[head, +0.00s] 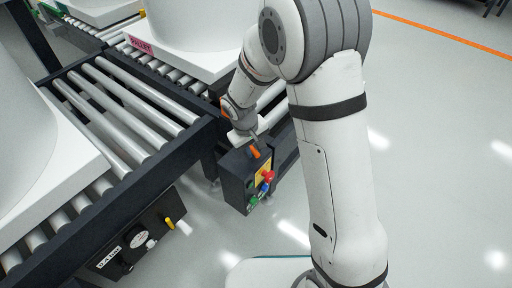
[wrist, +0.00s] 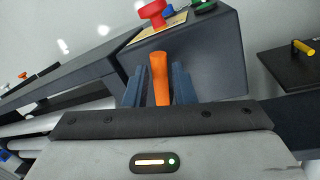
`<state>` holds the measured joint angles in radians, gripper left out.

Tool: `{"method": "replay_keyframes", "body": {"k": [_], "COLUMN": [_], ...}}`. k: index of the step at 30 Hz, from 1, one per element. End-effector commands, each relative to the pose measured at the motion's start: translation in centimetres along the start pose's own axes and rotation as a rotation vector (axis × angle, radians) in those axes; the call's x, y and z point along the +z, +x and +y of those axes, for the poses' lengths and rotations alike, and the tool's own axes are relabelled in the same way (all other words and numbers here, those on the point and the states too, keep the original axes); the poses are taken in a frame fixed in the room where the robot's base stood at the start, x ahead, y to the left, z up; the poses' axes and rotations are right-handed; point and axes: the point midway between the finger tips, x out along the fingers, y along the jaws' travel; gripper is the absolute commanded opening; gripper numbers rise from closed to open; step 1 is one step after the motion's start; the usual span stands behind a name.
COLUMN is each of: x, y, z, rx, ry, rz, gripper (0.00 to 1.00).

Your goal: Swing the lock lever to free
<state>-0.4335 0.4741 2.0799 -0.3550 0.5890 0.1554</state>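The orange lock lever (head: 255,153) sits on a dark control box (head: 233,180) at the end of the roller conveyor. In the wrist view the lever (wrist: 160,76) stands between the two dark fingers of my gripper (wrist: 158,86). Narrow gaps seem to show on both sides of it, so my gripper looks open around the lever. In the head view my gripper (head: 246,140) is at the top of the box, partly hidden by my arm.
A red knob (head: 268,175) and a green button (head: 253,200) are on the box. Conveyor rollers (head: 140,105) carry large white tanks. Floor at right is clear.

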Motion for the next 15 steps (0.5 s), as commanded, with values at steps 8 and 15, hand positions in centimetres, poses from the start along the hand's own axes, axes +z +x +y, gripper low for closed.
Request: {"method": "replay_keyframes", "body": {"k": [8, 15], "x": [-0.01, -0.02], "y": [-0.02, -0.02], "z": [-0.03, -0.06], "rx": [0.0, 0.0], "ry": [-0.001, -0.001], "rz": [0.0, 0.0], "gripper": [0.0, 0.0]}}
